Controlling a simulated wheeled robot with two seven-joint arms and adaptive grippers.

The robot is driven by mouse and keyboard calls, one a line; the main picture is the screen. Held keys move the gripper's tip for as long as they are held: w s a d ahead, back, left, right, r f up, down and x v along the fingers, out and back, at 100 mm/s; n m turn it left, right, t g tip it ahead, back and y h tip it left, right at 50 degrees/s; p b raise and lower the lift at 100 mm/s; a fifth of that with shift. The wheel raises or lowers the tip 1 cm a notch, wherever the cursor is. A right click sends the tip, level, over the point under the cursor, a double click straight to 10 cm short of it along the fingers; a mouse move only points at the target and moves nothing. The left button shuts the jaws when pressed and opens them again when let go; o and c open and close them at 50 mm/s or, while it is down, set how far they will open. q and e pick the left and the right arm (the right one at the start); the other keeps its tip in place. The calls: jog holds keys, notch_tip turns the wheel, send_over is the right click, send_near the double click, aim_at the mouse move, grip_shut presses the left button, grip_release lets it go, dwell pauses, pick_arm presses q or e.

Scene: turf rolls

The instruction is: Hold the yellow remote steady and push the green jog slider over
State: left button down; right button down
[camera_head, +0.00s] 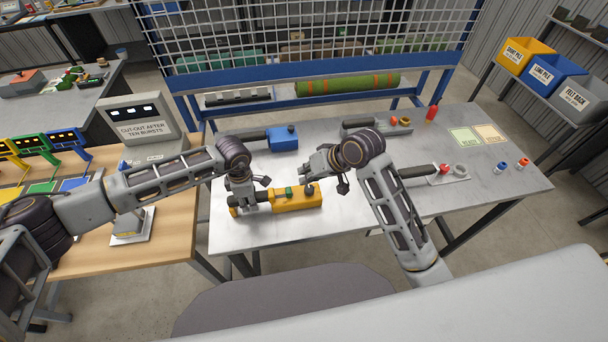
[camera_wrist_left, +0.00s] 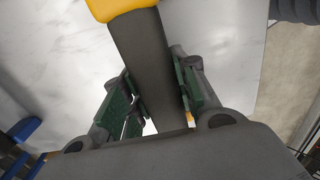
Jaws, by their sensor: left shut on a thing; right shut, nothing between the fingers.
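The yellow remote (camera_head: 297,202) lies on the grey metal table (camera_head: 350,215), its dark handle toward the left. In the left wrist view the dark handle (camera_wrist_left: 145,60) runs between the green-padded fingers, with the yellow body (camera_wrist_left: 115,8) beyond. My left gripper (camera_head: 244,203) is shut on this handle. The green jog slider (camera_head: 289,193) shows on the remote's top, left of a dark knob (camera_head: 310,189). My right gripper (camera_head: 305,177) is shut and empty, just above the remote near the slider and knob. I cannot tell whether it touches either.
A blue remote (camera_head: 284,140) lies behind, and a grey one (camera_head: 385,126) at the back. Small red and blue-capped pieces (camera_head: 500,167) stand farther right. A sign box (camera_head: 143,128) stands left. The table's front right is clear.

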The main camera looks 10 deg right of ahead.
pick_arm(q)
jog(key=shift+f, duration=0.1)
jog(key=c, duration=1)
grip_release()
jog(key=shift+c, duration=0.2)
jog(key=shift+r, duration=6.05)
